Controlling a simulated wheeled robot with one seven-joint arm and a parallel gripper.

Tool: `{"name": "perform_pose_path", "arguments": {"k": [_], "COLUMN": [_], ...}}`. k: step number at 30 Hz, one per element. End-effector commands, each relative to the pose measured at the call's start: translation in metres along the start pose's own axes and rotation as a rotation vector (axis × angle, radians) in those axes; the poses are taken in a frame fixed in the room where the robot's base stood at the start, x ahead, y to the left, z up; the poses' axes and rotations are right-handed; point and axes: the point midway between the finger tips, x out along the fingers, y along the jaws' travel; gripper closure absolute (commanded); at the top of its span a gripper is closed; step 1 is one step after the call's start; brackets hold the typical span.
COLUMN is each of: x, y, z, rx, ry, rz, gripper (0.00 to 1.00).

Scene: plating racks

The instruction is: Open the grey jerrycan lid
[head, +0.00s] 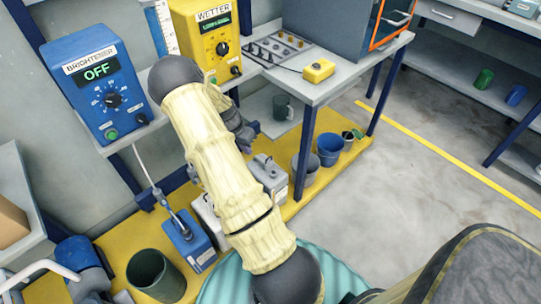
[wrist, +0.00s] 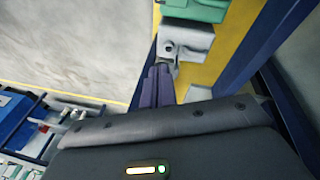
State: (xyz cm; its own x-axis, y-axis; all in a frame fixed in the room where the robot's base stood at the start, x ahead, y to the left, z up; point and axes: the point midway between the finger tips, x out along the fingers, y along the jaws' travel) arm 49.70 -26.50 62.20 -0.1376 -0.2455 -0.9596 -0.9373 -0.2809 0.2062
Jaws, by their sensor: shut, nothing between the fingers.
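The grey jerrycan (head: 270,173) stands on the yellow lower shelf, right of my arm in the head view. In the wrist view a grey can (wrist: 195,42), seemingly this jerrycan, lies just beyond my fingertips, with a small grey fitting on its near side. Whether that fitting is the lid, and whether the lid is open, I cannot tell. My gripper (wrist: 160,72) is shut and empty, its dark fingers close together by the can's near left edge. Contact is unclear. In the head view the gripper (head: 250,129) is partly hidden behind my arm.
A blue can (head: 190,242) and a white can (head: 207,217) stand left of the grey one, partly hidden by my arm. A blue bucket (head: 329,149) stands to the right. The bench edge (head: 345,78) and its dark blue legs border the space. Open floor lies right.

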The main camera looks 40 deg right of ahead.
Motion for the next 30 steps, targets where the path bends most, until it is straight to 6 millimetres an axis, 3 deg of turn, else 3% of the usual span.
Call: {"name": "perform_pose_path", "arguments": {"k": [1, 8, 18, 24, 30], "x": [-0.020, -0.091, -0.182, -0.218, -0.232], "y": [-0.002, 0.001, 0.038, 0.075, 0.103], "z": [0.013, 0.075, 0.170, 0.223, 0.253], "rx": [-0.046, -0.300, -0.735, -1.006, -1.184], "ry": [-0.012, -0.041, 0.005, 0.084, 0.152], "rz": [-0.033, -0.159, -0.332, -0.410, -0.442], "gripper": [1.00, 1.00, 1.00, 1.00, 1.00]}}
